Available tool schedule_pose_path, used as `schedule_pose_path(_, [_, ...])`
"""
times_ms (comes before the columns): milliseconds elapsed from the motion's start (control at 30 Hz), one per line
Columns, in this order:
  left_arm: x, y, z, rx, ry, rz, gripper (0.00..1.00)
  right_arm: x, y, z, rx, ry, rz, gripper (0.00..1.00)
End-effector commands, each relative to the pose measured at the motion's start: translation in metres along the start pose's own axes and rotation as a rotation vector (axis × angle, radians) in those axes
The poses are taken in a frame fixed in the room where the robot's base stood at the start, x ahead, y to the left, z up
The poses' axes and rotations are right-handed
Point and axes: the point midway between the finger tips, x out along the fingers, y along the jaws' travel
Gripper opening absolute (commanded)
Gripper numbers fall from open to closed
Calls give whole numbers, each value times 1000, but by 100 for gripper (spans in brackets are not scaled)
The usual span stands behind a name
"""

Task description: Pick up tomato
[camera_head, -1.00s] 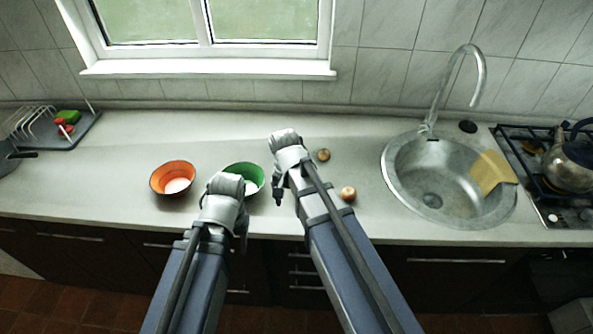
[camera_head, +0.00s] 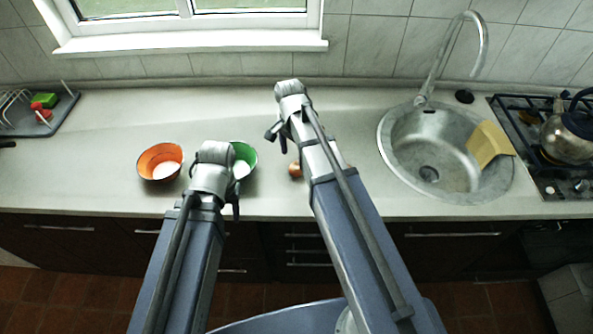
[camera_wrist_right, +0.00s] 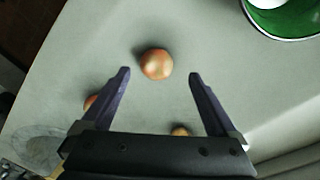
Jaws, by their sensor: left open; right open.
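A round orange-red thing, taken as the tomato (camera_wrist_right: 156,64), lies on the counter just beyond and between my right fingertips in the right wrist view. It also shows in the head view (camera_head: 295,169), partly beside my right arm; I cannot tell for sure that it is a tomato. My right gripper (camera_wrist_right: 160,75) is open and empty, above the counter, and its fingers also show in the head view (camera_head: 277,139). My left gripper (camera_head: 236,208) is near the front of the green bowl, with its fingers mostly hidden.
Two more round items, one reddish (camera_wrist_right: 92,101) and one brownish (camera_wrist_right: 180,131), are partly hidden by my right gripper. A green bowl (camera_head: 246,153) and an orange bowl (camera_head: 160,162) stand to the left. The sink (camera_head: 390,150) is to the right.

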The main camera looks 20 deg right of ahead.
Motion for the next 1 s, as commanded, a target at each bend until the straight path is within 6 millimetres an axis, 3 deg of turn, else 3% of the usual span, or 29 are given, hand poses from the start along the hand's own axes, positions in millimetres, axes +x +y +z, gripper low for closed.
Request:
schedule_pose_path(167, [9,1,0,0,0,0,50,9,1,0,0,0,0,94])
schedule_pose_path(500, [48,5,-3,0,0,0,50,49,5,-2,-1,0,0,94])
schedule_pose_path(833, [50,5,-3,0,0,0,50,51,5,-2,-1,0,0,94])
schedule_pose_path(1000, [50,5,-3,0,0,0,50,51,5,-2,-1,0,0,76])
